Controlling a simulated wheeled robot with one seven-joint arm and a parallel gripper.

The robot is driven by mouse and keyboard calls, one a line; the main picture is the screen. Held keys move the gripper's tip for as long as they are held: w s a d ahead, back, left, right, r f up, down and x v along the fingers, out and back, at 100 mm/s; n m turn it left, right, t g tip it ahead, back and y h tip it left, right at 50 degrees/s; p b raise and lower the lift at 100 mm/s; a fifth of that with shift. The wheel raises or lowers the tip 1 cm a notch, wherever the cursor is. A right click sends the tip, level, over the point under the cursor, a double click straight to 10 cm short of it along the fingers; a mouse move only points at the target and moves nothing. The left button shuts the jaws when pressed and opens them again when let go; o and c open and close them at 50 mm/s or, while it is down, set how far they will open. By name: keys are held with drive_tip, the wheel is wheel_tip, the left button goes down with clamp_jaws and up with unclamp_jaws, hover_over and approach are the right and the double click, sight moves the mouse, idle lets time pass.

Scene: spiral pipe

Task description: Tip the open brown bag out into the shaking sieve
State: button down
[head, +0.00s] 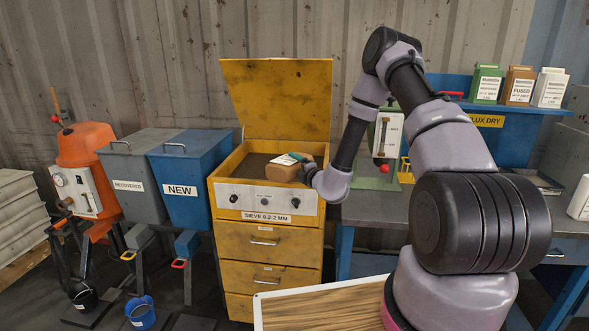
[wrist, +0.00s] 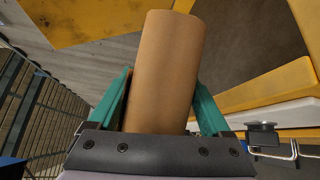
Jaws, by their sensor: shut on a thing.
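The brown bag (head: 281,173) is in my gripper (head: 292,160), over the open top of the yellow sieve cabinet labelled "SIEVE 0.2-2 MM" (head: 228,195). The bag looks tipped onto its side. In the wrist view the bag (wrist: 165,70) stands out between the two teal fingers of my gripper (wrist: 160,105), which are shut on it. The bag's mouth is hidden, and no poured material shows. The sieve's dark bed (head: 256,164) shows left of the bag. Whether the bag touches the sieve I cannot tell.
The sieve's yellow lid (head: 280,98) stands open behind. A blue "NEW" bin (head: 190,178) and a grey "RECOVERED" bin (head: 138,175) stand close on the left. A workbench (head: 385,208) adjoins on the right, with green, brown and white bags (head: 519,86) on a blue shelf above.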

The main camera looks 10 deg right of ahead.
drive_tip(key=r+m, duration=0.1)
drive_tip(key=w+d+r+m+g, duration=0.1)
drive_tip(key=m, duration=0.1)
drive_tip(key=shift+w+d+g, duration=0.1)
drive_tip(key=shift+d+g, duration=0.1)
drive_tip(key=shift+g, duration=0.1)
drive_tip(key=shift+w+d+r+m+g+y, duration=0.3)
drive_tip(key=shift+m+g, duration=0.1)
drive_tip(key=shift+m, duration=0.5)
drive_tip(key=shift+f, duration=0.1)
idle(0.7)
drive_tip(key=shift+s+a+f+n+t, duration=0.45)
drive_tip(key=shift+a+f+n+t, duration=0.15)
drive_tip(key=shift+f, duration=0.1)
drive_tip(key=f+n+t, duration=0.1)
drive_tip(key=s+f+n+t+h, duration=0.1)
drive_tip(key=shift+s+a+n, duration=0.15)
drive_tip(key=shift+a+n, duration=0.15)
drive_tip(key=shift+a, duration=0.1)
wheel_tip(320, 180, up, 4)
drive_tip(key=n+t, duration=0.1)
drive_tip(key=n, duration=0.2)
drive_tip(key=n+t+y, duration=0.1)
drive_tip(key=n, duration=0.2)
drive_tip(key=shift+s+a+f+y, duration=0.15)
drive_tip(key=shift+f+y, duration=0.05)
drive_tip(key=shift+y, duration=0.1)
